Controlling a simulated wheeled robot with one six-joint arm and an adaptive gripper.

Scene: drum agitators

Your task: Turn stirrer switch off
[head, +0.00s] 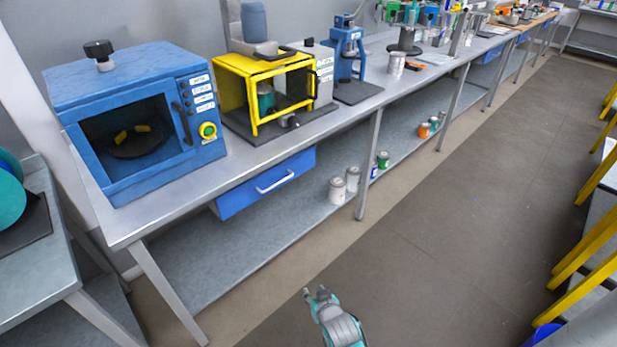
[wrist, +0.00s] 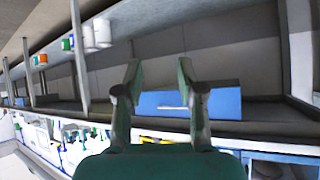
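A yellow-framed machine (head: 252,88) stands on the long bench with a can inside its open cage; it may be a stirrer, but I cannot tell. Beside it is a grey control housing (head: 322,72) with labels too small to read. My gripper (head: 318,293) is over the floor in front of the bench, apart from everything. In the wrist view my gripper (wrist: 158,68) is open and empty.
The bench has a blue drawer (head: 268,183) and a lower shelf (head: 225,245) with several cans. A blue press-like device (head: 350,60) stands farther right. Another table (head: 40,245) is at the left edge. Yellow-legged furniture (head: 590,245) lines the right. The floor (head: 440,220) between is clear.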

